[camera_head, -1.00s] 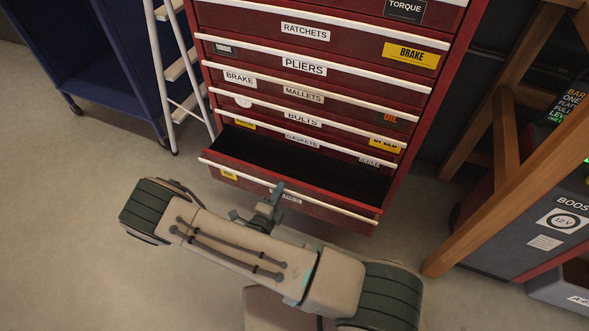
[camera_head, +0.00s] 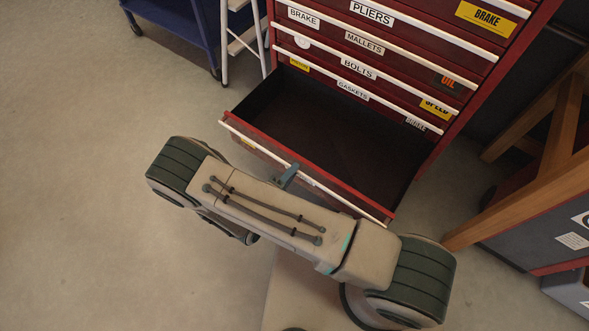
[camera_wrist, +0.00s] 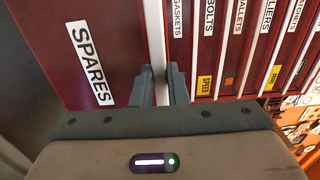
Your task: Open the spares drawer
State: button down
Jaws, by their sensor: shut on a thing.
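The spares drawer (camera_head: 330,150) is the lowest drawer in view on the red cabinet. It is pulled well out, and its dark inside looks empty. Its "SPARES" label (camera_wrist: 90,62) shows on the red front in the wrist view. My gripper (camera_head: 285,177) is at the middle of the drawer's white handle strip, partly hidden by my arm. In the wrist view my gripper (camera_wrist: 160,80) has its two fingers closed on the white handle (camera_wrist: 155,35), one on each side.
The closed drawers above carry labels such as Gaskets (camera_head: 352,90) and Bolts (camera_head: 358,68). A white stepladder (camera_head: 245,40) and a blue cart (camera_head: 175,25) stand at the upper left. A wooden frame (camera_head: 530,205) stands at the right. The floor at left is clear.

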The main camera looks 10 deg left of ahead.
jog(key=c, duration=1.4)
grip_release()
jog(key=shift+c, duration=0.2)
jog(key=shift+s, duration=0.1)
jog(key=p+v, duration=0.2)
jog(key=v, duration=1.1)
jog(key=shift+s, duration=0.35)
jog(key=shift+a, duration=0.15)
